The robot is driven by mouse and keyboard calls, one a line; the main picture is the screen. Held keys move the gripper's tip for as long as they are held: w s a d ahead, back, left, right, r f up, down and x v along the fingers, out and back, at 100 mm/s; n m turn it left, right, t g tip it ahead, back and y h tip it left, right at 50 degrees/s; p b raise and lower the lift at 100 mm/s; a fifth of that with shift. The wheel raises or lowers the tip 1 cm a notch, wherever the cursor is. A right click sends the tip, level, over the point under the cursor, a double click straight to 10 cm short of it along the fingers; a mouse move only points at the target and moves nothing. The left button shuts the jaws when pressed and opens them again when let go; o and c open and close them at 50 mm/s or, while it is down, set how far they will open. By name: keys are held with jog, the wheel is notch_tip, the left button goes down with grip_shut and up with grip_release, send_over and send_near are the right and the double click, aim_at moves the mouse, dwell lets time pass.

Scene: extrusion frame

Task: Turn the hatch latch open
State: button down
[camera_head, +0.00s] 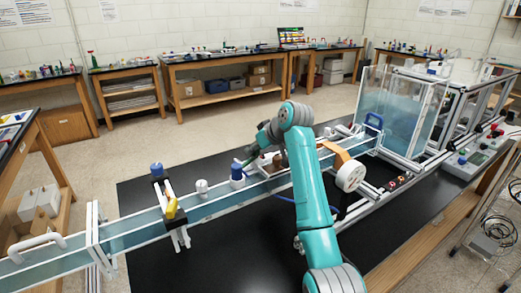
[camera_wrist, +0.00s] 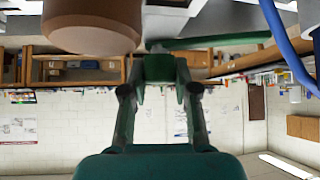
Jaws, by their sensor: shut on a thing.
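My gripper (camera_head: 259,146) is at the far side of the clear-walled channel, near its middle, partly hidden behind my teal arm. In the wrist view, which looks upside down, my gripper (camera_wrist: 160,92) has its two dark fingers on either side of a green block (camera_wrist: 160,68), which I take to be the hatch latch handle. A green bar (camera_wrist: 222,40) runs right from near the block. In the head view a thin green piece (camera_head: 246,161) shows just below the gripper. The latch's exact angle and the hatch itself cannot be made out.
A brown rounded part (camera_wrist: 95,25) is close to the fingers. A blue tube or handle (camera_wrist: 285,40) is at right. The channel (camera_head: 130,223) carries a blue-capped fitting (camera_head: 237,175) and a yellow-handled clamp (camera_head: 171,208). A clear tank (camera_head: 395,105) stands at right.

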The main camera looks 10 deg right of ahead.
jog(key=m+t+h, duration=0.1)
jog(key=m+h, duration=0.2)
jog(key=m, duration=0.1)
jog(key=shift+m, duration=0.3)
jog(key=shift+h, duration=0.4)
jog(key=c, duration=0.9)
grip_release()
jog(key=shift+o, duration=0.2)
jog(key=v, duration=1.2)
jog(key=shift+s+d+f, duration=0.1)
jog(key=shift+f, duration=0.05)
